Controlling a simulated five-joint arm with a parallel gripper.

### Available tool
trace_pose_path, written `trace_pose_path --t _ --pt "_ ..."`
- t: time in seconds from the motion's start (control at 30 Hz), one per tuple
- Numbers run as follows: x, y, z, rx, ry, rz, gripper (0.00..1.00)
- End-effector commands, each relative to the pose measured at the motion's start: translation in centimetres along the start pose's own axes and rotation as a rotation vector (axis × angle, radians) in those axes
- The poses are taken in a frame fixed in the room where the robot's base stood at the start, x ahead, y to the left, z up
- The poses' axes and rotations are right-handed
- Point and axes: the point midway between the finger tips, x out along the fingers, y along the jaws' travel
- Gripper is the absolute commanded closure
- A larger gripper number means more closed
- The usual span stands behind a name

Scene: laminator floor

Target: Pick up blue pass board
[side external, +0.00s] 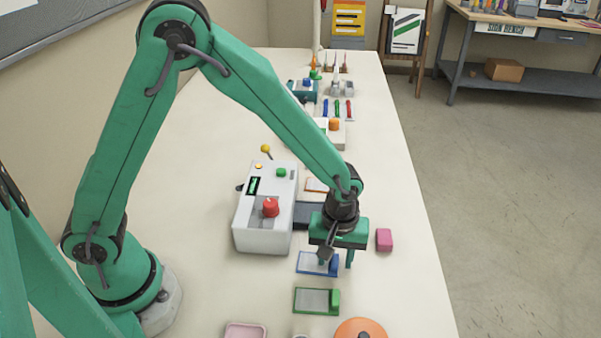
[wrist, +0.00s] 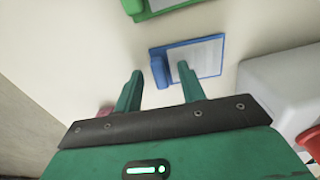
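The blue pass board (side external: 312,263) lies flat on the table, a blue frame around a pale grey panel with a raised blue block at its right end. In the wrist view the blue pass board (wrist: 207,55) is just beyond my fingers, its blue block between the lines of the two fingertips. My gripper (side external: 338,262) is open and points down over the block end. In the wrist view my gripper (wrist: 160,72) shows its two green fingers apart with nothing held. A finger hides part of the board in the side view; I cannot tell whether it touches.
A green board (side external: 316,301) lies just in front of the blue one. The white laminator (side external: 262,222) with a red knob (side external: 270,207) stands close behind-left. A pink block (side external: 384,240) sits to the right. An orange disc (side external: 360,329) is at the front.

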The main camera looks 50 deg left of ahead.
Motion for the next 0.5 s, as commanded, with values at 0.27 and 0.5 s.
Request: trace_pose_path --t 0.27,0.5 --pt "-0.02 0.01 0.0 0.0 0.0 0.0 1.0" --pt "-0.03 0.01 0.0 0.0 0.0 0.0 1.0"
